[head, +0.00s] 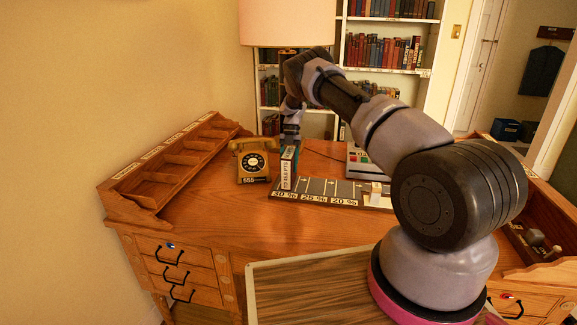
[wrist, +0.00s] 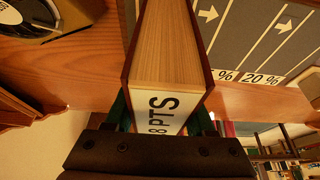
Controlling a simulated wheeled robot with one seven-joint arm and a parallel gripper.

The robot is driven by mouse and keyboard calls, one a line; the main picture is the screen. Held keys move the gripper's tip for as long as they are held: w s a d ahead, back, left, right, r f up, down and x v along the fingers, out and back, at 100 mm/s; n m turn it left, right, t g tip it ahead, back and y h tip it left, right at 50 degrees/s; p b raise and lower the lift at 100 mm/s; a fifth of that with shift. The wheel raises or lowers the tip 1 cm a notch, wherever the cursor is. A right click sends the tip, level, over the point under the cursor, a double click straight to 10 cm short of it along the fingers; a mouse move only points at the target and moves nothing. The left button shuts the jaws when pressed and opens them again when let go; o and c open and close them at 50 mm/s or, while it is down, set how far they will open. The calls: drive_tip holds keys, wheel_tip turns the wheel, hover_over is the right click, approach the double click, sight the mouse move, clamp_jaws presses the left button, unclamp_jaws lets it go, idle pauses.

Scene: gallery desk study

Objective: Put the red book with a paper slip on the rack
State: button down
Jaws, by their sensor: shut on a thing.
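In the wrist view the book (wrist: 175,50) shows dark red cover edges, cream pages and a white slip or label (wrist: 165,115) reading "8 PTS". The green fingers of my gripper (wrist: 162,112) sit on either side of it. I cannot tell whether the book touches the desk. A wooden rack (head: 175,170) with several slanted compartments and labels along its top stands at the desk's left side.
A yellow rotary telephone (head: 254,160) marked 555 stands left of the book. The dark lane board (head: 330,188), marked 30%, 25% and 20%, lies to the right. A lamp (head: 287,25) stands behind. The left middle desk top (head: 215,215) is clear.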

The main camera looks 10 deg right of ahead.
drive_tip(key=shift+c, duration=1.2)
unclamp_jaws()
